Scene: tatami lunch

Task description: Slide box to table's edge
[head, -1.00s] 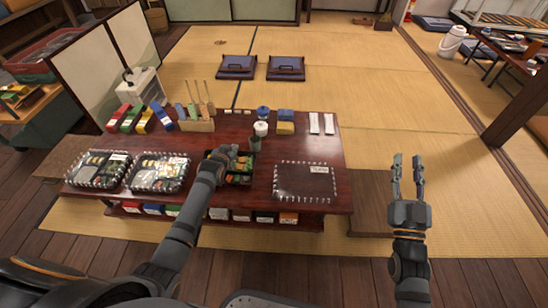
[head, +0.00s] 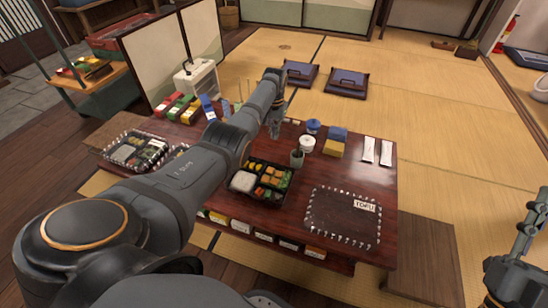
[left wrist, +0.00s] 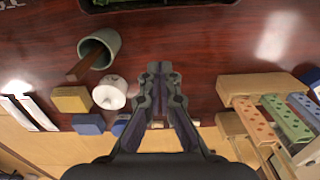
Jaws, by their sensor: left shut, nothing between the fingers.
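The open black bento box (head: 262,183) holds rice and other food in compartments. It sits on the dark red low table (head: 290,222), a little back from its near edge. A strip of its dark rim shows at the top of the left wrist view (left wrist: 150,8). My left gripper (head: 275,132) is shut and empty, above the table beyond the box and apart from it; its closed fingers show in the left wrist view (left wrist: 160,75). My right gripper (head: 530,225) is at the right picture edge, off the table and partly cut off, so its jaw opening is unclear.
A grey-green cup (head: 297,158), white jar (head: 307,144) and yellow block (head: 334,149) stand behind the box. A mat labelled TOFU (head: 335,218) lies right of it. A wooden rack (left wrist: 250,88) is near my left gripper.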

